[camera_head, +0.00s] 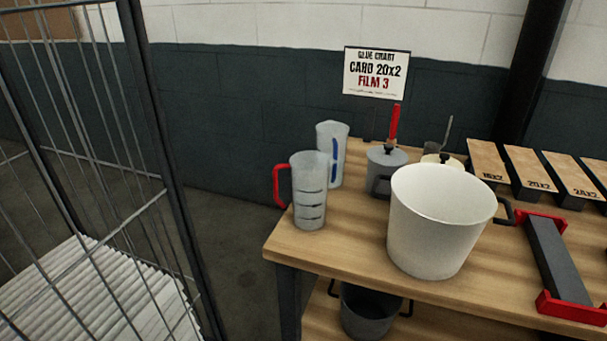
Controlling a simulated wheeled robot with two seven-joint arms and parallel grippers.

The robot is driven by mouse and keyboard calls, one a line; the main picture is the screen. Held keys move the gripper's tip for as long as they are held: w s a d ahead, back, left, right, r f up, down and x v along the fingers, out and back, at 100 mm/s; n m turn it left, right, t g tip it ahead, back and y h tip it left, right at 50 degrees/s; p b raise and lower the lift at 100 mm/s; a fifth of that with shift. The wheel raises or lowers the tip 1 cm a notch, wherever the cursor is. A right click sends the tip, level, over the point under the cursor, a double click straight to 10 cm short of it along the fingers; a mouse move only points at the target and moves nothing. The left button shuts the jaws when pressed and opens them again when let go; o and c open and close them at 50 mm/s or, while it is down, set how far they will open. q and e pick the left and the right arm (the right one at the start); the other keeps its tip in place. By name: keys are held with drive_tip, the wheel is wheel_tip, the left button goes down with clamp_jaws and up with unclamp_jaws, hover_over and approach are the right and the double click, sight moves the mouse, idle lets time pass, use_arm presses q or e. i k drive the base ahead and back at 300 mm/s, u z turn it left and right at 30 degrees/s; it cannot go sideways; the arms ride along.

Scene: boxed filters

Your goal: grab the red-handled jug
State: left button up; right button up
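The red-handled jug (310,192) is a clear, grey-tinted measuring jug with dark level lines. It stands upright near the left end of the wooden table (350,245), with its red handle (277,186) on its left side, reaching past the table's left edge. A similar clear jug with a blue handle (334,160) stands just behind it and to the right; the red-handled jug partly overlaps it. Neither of my grippers shows in the head view.
A red-ended dark bar (556,258) lies at right. A wire cage (165,150) stands left, with a floor gap before the table. A sign (375,73) stands behind.

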sight(310, 169)
drive_tip(key=k, duration=0.15)
drive_tip(key=u, duration=0.8)
drive_tip(key=i, duration=0.6)
drive_tip(key=u, duration=0.1)
